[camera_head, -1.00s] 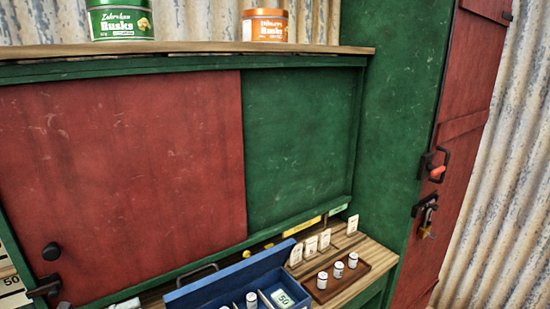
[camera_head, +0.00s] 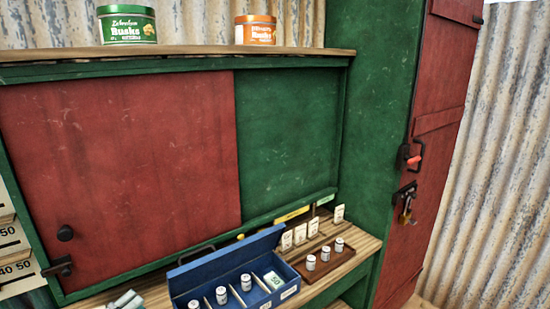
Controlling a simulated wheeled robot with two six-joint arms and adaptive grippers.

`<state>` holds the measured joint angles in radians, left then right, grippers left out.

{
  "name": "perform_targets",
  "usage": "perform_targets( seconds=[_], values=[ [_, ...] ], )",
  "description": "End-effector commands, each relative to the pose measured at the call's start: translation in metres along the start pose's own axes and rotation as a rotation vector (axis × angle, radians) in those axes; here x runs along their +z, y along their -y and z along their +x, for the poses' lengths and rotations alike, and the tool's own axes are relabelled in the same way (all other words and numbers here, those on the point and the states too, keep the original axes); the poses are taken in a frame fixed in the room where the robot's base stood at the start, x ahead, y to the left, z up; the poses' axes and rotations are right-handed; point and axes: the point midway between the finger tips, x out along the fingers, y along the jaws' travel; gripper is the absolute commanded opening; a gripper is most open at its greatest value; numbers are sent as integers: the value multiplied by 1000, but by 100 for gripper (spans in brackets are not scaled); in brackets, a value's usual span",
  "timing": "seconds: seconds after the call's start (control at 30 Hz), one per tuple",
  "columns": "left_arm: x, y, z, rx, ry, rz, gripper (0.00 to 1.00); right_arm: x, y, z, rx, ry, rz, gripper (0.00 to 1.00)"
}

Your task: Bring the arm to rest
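Neither of my grippers shows in the head view, and no part of my arms can be made out for sure. A blue box (camera_head: 225,262) stands open on the wooden counter (camera_head: 342,272), with several small white cylinders and a green-and-white card (camera_head: 273,279) in its compartments. A brown tray (camera_head: 306,272) to its right holds several white cylinders. Small white cards (camera_head: 300,234) stand upright behind the tray.
A red panel (camera_head: 130,170) with a black knob (camera_head: 65,233) and a green panel (camera_head: 285,140) rise behind the counter. A green tin (camera_head: 127,26) and an orange tin (camera_head: 255,31) stand on the upper shelf. A red door (camera_head: 440,150) with a padlock (camera_head: 405,215) is at right.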

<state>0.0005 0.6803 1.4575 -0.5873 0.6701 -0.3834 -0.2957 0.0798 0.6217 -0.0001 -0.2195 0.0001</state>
Motion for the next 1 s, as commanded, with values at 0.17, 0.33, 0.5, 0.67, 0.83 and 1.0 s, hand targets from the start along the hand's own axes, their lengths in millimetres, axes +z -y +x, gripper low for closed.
perform_targets(
  seconds=[0.17, 0.33, 0.5, 0.67, 0.83, 1.0],
  values=[
    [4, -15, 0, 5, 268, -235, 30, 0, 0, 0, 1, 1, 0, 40],
    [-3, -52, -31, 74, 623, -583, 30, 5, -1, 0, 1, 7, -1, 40],
    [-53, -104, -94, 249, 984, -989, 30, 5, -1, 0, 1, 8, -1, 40],
    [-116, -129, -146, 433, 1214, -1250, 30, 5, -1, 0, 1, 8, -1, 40],
    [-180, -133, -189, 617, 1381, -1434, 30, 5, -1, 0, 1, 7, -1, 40],
    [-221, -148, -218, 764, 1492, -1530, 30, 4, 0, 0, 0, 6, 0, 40]
  ],
)
